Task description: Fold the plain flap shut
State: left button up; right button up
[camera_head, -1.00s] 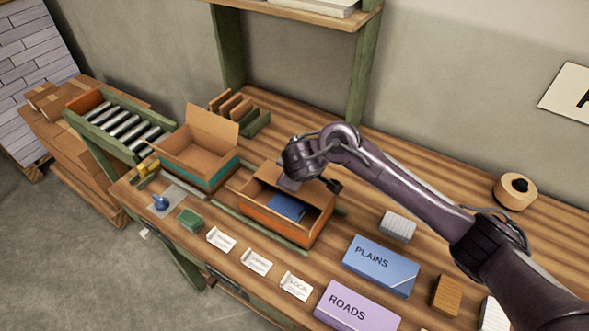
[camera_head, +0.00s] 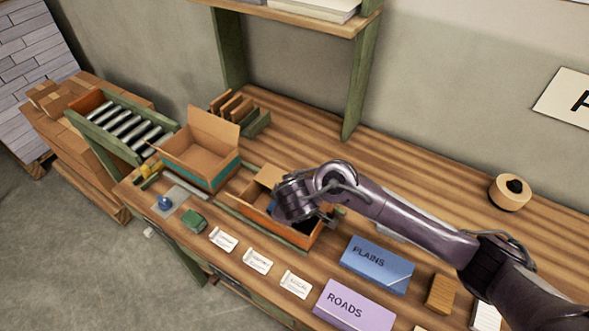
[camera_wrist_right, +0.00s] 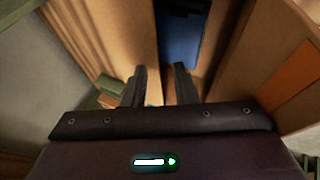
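An open cardboard box with an orange band (camera_head: 255,215) stands in the middle of the bench. A plain cardboard flap (camera_head: 268,177) stands up at its back left. My right gripper is over the box's right part, and its fingertips are hidden in the head view. In the right wrist view its two fingers (camera_wrist_right: 160,78) are apart, with a cardboard edge showing between them; I cannot tell whether they touch it. A dark blue item (camera_wrist_right: 181,35) lies inside the box, between cardboard panels. My left gripper is not in view.
A teal-banded open box (camera_head: 200,150) stands to the left, beside a roller rack (camera_head: 125,125). Blue PLAINS (camera_head: 377,265) and purple ROADS (camera_head: 355,305) boxes lie in front right. White cards (camera_head: 258,261) line the front. A tape roll (camera_head: 510,192) sits at the right.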

jog(key=shift+s+a+r, duration=0.2)
jog(key=shift+s+r, duration=0.1)
jog(key=shift+s, duration=0.45)
jog(key=shift+r+p, duration=0.2)
jog(key=shift+p, duration=0.25)
jog(key=p+v, duration=0.6)
jog(key=v, duration=0.1)
jog(key=shift+s+p, duration=0.2)
jog(key=shift+p, duration=0.2)
jog(key=shift+d+r, duration=0.1)
jog(key=shift+r, duration=0.05)
